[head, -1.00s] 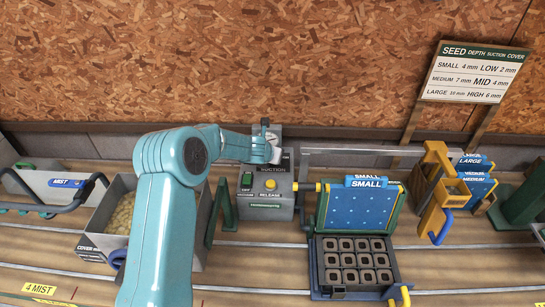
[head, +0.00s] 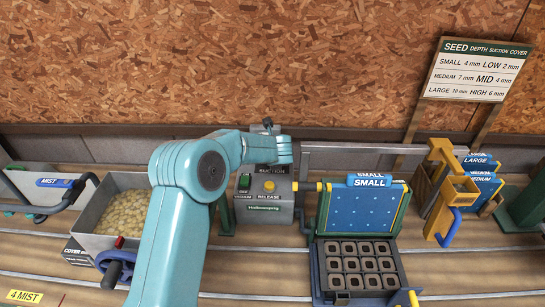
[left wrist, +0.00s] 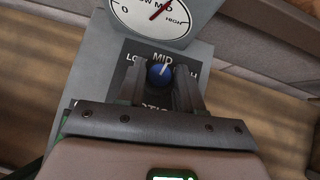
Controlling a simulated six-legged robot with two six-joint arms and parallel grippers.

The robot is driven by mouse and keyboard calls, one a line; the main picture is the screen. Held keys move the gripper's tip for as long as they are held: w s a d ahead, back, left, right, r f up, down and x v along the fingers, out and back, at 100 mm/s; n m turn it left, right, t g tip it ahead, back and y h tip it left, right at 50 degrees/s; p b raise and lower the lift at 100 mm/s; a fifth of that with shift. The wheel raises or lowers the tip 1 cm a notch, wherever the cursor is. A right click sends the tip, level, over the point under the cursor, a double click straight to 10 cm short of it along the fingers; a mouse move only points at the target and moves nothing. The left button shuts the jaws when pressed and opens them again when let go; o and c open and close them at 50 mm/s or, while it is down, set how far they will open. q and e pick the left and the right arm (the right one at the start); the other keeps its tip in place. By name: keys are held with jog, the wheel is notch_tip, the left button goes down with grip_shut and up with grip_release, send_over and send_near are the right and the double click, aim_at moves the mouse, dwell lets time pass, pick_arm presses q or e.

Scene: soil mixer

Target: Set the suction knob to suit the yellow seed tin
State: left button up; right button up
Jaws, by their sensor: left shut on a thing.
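The blue suction knob (left wrist: 160,75) sits on a dark plate marked LOW, MID and HIGH in the left wrist view. Its white mark points up, close to MID. My left gripper (left wrist: 161,82) is shut on the knob, one finger on each side. Above it, the gauge (left wrist: 150,14) has a red needle leaning right, between MID and HIGH. In the head view my left arm reaches over the suction box (head: 264,205) and hides the knob. A wall chart (head: 478,69) pairs small with LOW, medium with MID, large with HIGH. I see no yellow seed tin.
The suction box carries a green button and a yellow release button (head: 269,186). Right of it stand a blue SMALL plate (head: 362,212) and a cell tray (head: 318,285). A seed-coloured filled bin (head: 90,240) is at left. A yellow stand (head: 450,190) is at right.

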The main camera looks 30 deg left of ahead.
pick_arm(q)
jog(key=shift+f, duration=0.2)
jog(key=o, duration=0.8)
jog(key=shift+s, duration=0.1)
jog(key=shift+o, duration=1.2)
jog(key=shift+d+r, duration=0.1)
jog(key=b+v, duration=0.2)
jog(key=v, duration=1.4)
jog(key=shift+d+r, duration=0.1)
jog(key=shift+r, duration=0.05)
